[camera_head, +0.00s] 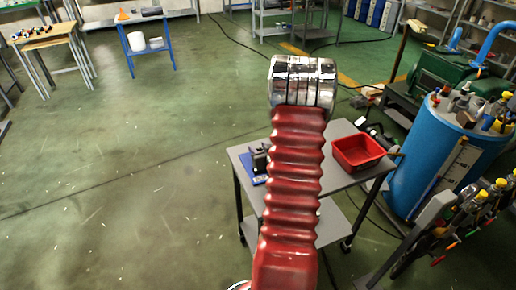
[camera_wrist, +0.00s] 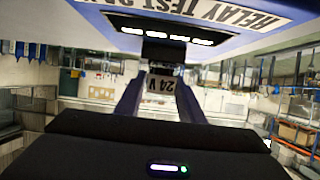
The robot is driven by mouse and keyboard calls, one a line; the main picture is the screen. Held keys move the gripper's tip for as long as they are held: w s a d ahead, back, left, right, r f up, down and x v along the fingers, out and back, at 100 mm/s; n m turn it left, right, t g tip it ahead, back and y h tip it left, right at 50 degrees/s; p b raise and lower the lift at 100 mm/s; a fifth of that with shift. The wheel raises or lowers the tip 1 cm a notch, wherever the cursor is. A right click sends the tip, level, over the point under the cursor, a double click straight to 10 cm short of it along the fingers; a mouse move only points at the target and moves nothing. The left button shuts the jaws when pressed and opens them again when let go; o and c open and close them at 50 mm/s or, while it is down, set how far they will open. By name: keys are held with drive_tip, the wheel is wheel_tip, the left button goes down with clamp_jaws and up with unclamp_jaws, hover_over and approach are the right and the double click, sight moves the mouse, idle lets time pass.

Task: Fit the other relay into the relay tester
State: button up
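In the head view, my red arm hides the gripper. A dark device on a blue base (camera_head: 255,165), probably the tester, shows on the grey table.
The grey table (camera_head: 343,183) also bears a red bin (camera_head: 359,152) at its right. The green floor at left is open. Benches stand at the back.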

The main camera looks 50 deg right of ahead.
drive_tip(key=shift+o, duration=1.1)
drive_tip(key=shift+r, duration=0.15)
drive_tip(key=shift+d, duration=0.1)
drive_tip(key=shift+r, duration=0.1)
drive_tip(key=shift+s+r, duration=0.1)
drive_tip(key=shift+s, duration=0.05)
drive_tip(key=v, duration=1.1)
drive_tip(key=shift+s+a, duration=0.2)
drive_tip(key=shift+s, duration=0.05)
drive_tip(key=shift+r, duration=0.1)
